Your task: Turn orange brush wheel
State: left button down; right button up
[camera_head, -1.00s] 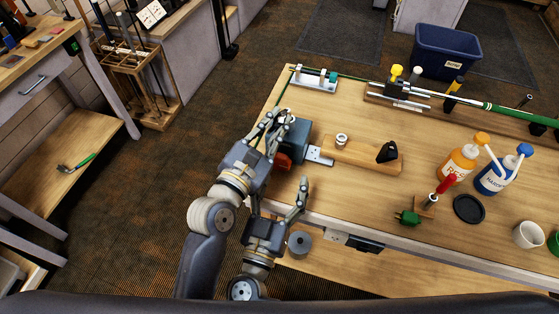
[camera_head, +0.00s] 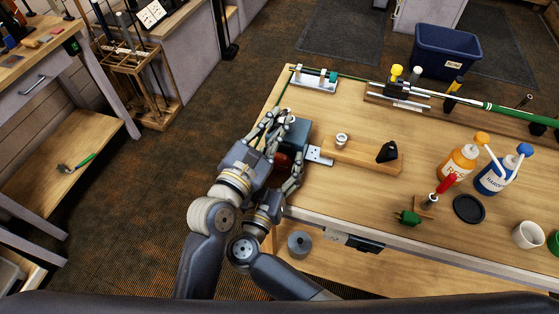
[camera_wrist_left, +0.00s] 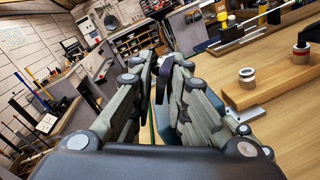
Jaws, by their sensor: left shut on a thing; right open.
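An orange-red part (camera_head: 282,159), which looks like the brush wheel, shows at the near side of a blue-grey box-shaped unit (camera_head: 295,131) at the table's left end. Fingers cover much of it in the head view. My left gripper (camera_head: 270,122) is shut at the left side of this unit; its fingers also show close together in the left wrist view (camera_wrist_left: 157,82). My right gripper (camera_head: 285,172) is open at the orange part, below the left gripper. I cannot tell whether its fingers touch the part.
A wooden block (camera_head: 360,156) with a metal ring and a black piece lies right of the unit. Bottles (camera_head: 458,162), a red-handled tool (camera_head: 447,184) and a green clamp (camera_head: 408,217) stand farther right. A grey cylinder (camera_head: 299,244) is on the lower shelf.

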jog(key=c, duration=1.1)
jog(key=shift+d+m, duration=0.1)
jog(key=shift+m, duration=1.5)
jog(key=o, duration=1.1)
